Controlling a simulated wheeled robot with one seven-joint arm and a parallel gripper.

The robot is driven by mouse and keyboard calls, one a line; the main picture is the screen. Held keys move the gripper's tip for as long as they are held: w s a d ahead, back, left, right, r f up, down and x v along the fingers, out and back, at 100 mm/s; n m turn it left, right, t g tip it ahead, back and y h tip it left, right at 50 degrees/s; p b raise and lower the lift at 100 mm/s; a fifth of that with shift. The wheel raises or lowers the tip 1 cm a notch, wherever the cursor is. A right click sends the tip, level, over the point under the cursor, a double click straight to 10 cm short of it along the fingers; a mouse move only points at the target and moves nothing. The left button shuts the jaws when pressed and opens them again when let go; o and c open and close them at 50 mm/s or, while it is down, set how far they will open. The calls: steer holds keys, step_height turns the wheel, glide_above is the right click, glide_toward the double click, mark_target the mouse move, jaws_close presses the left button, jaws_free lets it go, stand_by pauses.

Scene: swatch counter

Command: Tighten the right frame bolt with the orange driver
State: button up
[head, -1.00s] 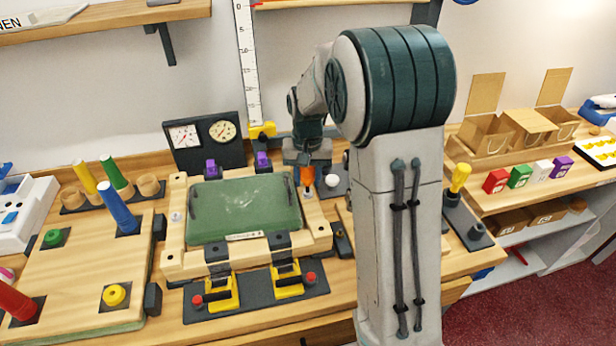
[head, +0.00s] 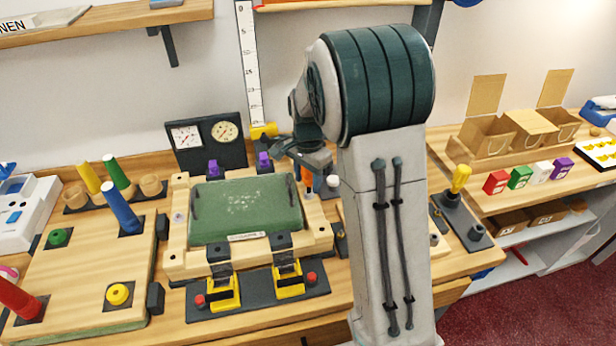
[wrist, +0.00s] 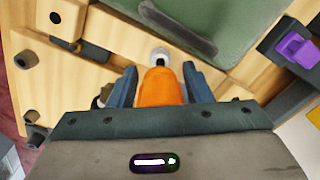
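The orange driver (head: 308,176) stands at the right side of the wooden frame (head: 318,237). In the wrist view its orange handle (wrist: 160,88) lies between the two blue fingers of my gripper (wrist: 160,72), which close on it from both sides. A pale round metal bolt (wrist: 159,54) shows just beyond the handle, at the driver's far end; whether it is fully seated I cannot tell. In the head view this right bolt is hidden. The left bolt (head: 179,217) shows on the frame's left side. The green panel (head: 245,212) lies in the frame.
Yellow toggle clamps (head: 289,283) stand at the frame's front and purple ones (head: 263,160) at its back. Gauges (head: 205,140) stand behind. A pegboard (head: 85,270) is at left. A yellow-handled tool (head: 459,180) stands in a dark holder at right.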

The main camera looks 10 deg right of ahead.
steer(key=n, duration=0.4)
steer(key=shift+d+b, duration=0.1)
steer(key=shift+b, duration=0.3)
steer(key=n, duration=1.1)
steer(key=shift+d, duration=0.1)
